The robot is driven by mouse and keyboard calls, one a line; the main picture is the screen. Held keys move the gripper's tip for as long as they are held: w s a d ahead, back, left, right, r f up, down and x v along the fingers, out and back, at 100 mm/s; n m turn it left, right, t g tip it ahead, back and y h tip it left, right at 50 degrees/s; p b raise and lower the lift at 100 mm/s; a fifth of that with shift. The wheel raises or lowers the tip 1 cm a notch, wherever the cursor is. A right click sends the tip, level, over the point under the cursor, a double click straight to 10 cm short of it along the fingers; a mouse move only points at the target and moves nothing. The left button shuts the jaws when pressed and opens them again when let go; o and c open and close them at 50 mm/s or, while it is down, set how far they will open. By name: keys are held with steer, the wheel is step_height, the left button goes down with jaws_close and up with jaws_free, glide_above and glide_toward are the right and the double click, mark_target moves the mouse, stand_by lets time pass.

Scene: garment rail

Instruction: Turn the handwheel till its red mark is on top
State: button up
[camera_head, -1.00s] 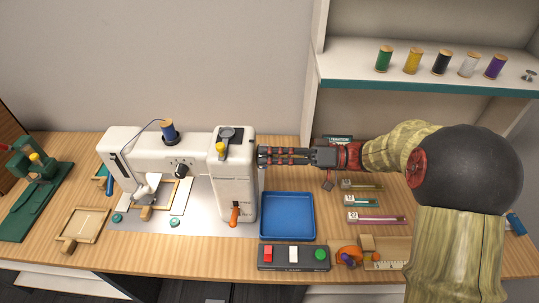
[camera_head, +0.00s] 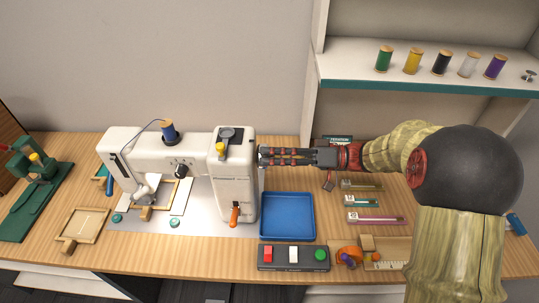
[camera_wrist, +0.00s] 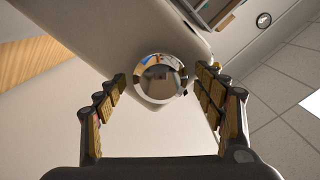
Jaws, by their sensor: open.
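The handwheel (camera_wrist: 160,78) shows in the wrist view as a shiny chrome disc on the end of the white sewing machine (camera_head: 233,187). In the head view it is hidden at the machine's right end, behind my fingers. My gripper (camera_head: 263,157) points left at that end. In the wrist view my gripper (camera_wrist: 161,84) is open, with one finger on each side of the handwheel. Whether the fingers touch the rim I cannot tell. I cannot make out a red mark on the wheel; a small dark spot shows at its lower right edge.
A blue tray (camera_head: 287,215) lies below my gripper, with a button box (camera_head: 293,256) in front of it. Bobbin cases or small packets (camera_head: 362,201) lie to the right. A shelf (camera_head: 430,66) with thread spools stands above at the back right.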

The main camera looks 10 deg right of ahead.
steer(key=s+d, duration=0.2)
steer(key=d, duration=0.9)
steer(key=shift+d, duration=0.35)
steer(key=shift+s+m, duration=0.1)
steer(key=shift+m, duration=0.2)
